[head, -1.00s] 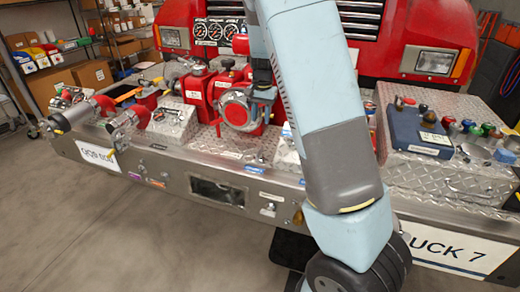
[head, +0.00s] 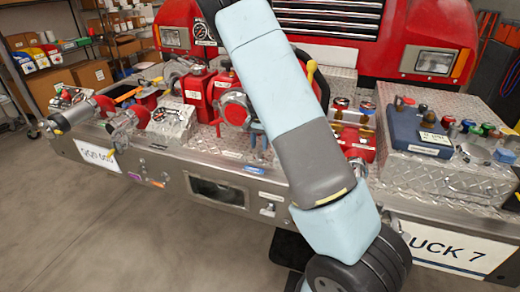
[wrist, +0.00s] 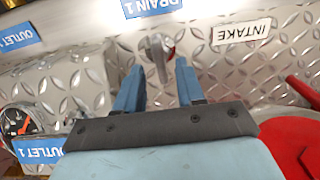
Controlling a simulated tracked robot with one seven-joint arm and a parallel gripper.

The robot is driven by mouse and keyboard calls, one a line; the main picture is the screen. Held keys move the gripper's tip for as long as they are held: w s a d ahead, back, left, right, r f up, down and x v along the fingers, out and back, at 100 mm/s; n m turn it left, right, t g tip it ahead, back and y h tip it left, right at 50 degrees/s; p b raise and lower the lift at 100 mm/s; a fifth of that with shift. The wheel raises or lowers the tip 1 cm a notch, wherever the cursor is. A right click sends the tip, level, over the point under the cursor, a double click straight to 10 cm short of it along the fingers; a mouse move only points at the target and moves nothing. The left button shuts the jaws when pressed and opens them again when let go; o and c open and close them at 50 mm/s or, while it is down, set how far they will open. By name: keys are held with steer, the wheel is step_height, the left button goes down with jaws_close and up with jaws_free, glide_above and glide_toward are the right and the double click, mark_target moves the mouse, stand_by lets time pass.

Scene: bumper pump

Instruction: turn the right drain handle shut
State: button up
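My gripper (wrist: 158,88) is open in the wrist view, its two blue fingers pointing at the diamond-plate deck. A small metal handle with a red part (wrist: 157,55) stands between and just past the fingertips. I cannot tell whether it touches them. A blue label reading DRAIN 1 (wrist: 152,6) lies near it. In the head view my blue fingertips (head: 258,144) show beside my arm, low in front of the red pump with a grey cap (head: 235,108). The handle there, and any drain handle farther right, is hidden by my arm or not clear.
An INTAKE label (wrist: 241,32) and a red round part (wrist: 290,148) lie to the right in the wrist view. A gauge (wrist: 20,122) is at left. In the head view, a red valve block (head: 355,135) and blue box (head: 418,130) stand right of my arm.

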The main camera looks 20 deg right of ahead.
mark_target(259, 154)
steer(key=shift+f, duration=1.45)
steer(key=shift+c, duration=0.4)
steer(key=c, duration=0.6)
steer(key=shift+d, duration=0.1)
jaws_close()
